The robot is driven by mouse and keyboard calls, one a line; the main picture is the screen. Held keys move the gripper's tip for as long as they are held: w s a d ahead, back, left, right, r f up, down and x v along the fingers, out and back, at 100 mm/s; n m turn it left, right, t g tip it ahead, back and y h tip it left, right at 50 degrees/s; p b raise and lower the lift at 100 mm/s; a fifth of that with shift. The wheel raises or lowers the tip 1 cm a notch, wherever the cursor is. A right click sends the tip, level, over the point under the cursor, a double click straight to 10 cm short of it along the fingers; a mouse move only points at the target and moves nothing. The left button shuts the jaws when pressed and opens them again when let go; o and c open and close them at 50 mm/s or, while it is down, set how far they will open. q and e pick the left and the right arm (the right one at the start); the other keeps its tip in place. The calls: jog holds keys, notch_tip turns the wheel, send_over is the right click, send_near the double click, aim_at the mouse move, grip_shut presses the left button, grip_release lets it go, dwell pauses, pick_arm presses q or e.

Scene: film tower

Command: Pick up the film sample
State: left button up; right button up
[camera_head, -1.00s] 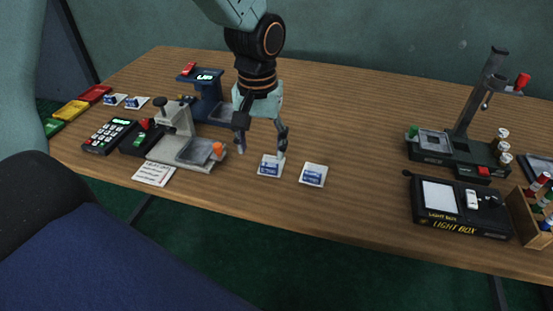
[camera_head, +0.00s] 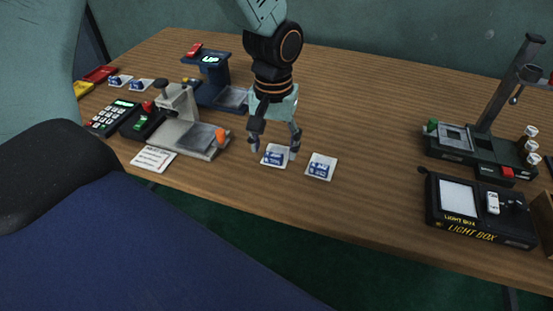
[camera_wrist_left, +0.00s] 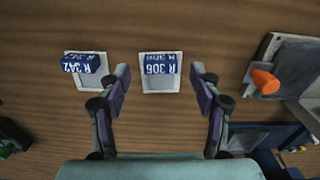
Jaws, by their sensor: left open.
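A film sample with a blue label reading R 306 (camera_wrist_left: 160,65) lies on a white square pad on the table; in the head view this sample (camera_head: 275,154) is the left of two. A second blue sample (camera_head: 321,166) lies on its own pad to the right; in the wrist view it reads R 3A2 (camera_wrist_left: 88,63). My left gripper (camera_head: 275,148) points down over the R 306 sample. In the wrist view its open fingers (camera_wrist_left: 160,82) stand to either side of that pad, with nothing between them. My right gripper is not in view.
A grey device with an orange knob (camera_head: 222,136) stands left of the gripper, a blue stand (camera_head: 211,83) behind it. A white note card (camera_head: 153,158) lies in front. A light box (camera_head: 480,211) and dark stand (camera_head: 477,147) are at right. The table between is clear.

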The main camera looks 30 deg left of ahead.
pick_arm(q)
jog(key=shift+s+f, duration=0.15)
jog(key=shift+f, duration=0.75)
jog(key=shift+a+f, duration=0.1)
jog(key=shift+f, duration=0.2)
jog(key=shift+w, duration=0.2)
jog(key=shift+c, duration=0.3)
jog(key=shift+s+r, duration=0.1)
jog(key=shift+s, duration=0.05)
jog(key=c, duration=1)
